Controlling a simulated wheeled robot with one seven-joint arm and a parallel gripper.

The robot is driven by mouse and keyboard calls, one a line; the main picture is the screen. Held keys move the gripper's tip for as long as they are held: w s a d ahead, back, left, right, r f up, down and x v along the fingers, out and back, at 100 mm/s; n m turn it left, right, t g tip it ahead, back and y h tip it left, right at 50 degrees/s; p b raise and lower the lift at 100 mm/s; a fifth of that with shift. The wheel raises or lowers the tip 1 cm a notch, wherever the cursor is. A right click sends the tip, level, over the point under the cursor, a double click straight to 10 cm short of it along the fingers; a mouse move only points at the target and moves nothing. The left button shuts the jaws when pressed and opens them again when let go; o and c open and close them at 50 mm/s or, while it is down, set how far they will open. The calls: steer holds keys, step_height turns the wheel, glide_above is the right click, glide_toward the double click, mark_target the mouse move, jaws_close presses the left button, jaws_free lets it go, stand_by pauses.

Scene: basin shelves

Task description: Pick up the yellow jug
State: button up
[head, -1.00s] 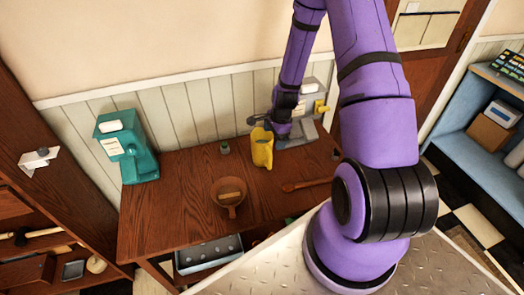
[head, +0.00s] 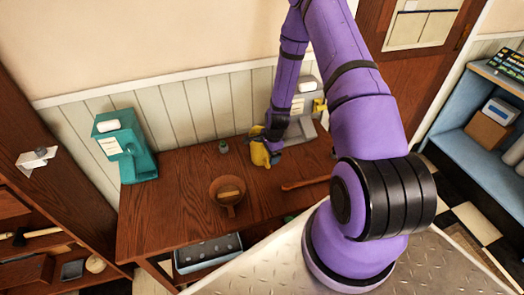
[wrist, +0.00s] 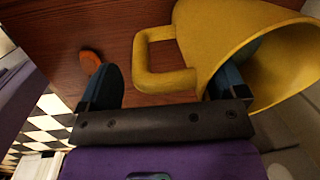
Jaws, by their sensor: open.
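The yellow jug (head: 259,154) stands on the wooden table, and my gripper (head: 268,134) is at its top, covering part of it in the head view. In the wrist view the jug (wrist: 205,35) fills the upper right, with its handle (wrist: 143,62) pointing left. My gripper (wrist: 172,72) is open there. The left finger is beyond the handle on the outside. The right finger appears to reach into the jug's mouth, so the handle and near wall lie between the fingers. The right fingertip is partly hidden by the jug.
A teal dispenser (head: 126,150) stands at the table's left end. A grey machine (head: 304,125) is just right of my gripper. A wooden spoon (head: 304,184) lies at the right front.

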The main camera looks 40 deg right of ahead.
steer(key=shift+w+f, duration=0.1)
steer(key=shift+f, duration=0.35)
steer(key=c, duration=1.3)
steer(key=shift+c, duration=0.2)
steer(key=shift+r, duration=1.65)
steer(key=shift+s+a+r, duration=0.1)
steer(key=shift+s+r, duration=0.1)
steer(key=shift+s+a+r, duration=0.2)
steer(key=shift+s+a, duration=0.85)
steer(key=shift+s, duration=1.25)
steer(key=shift+s+a+r, duration=0.25)
steer(key=shift+s+a, duration=0.85)
steer(key=shift+s, duration=1.25)
steer(key=shift+s+a+r, duration=0.2)
steer(key=shift+s+a, duration=0.85)
steer(key=shift+s, duration=1.4)
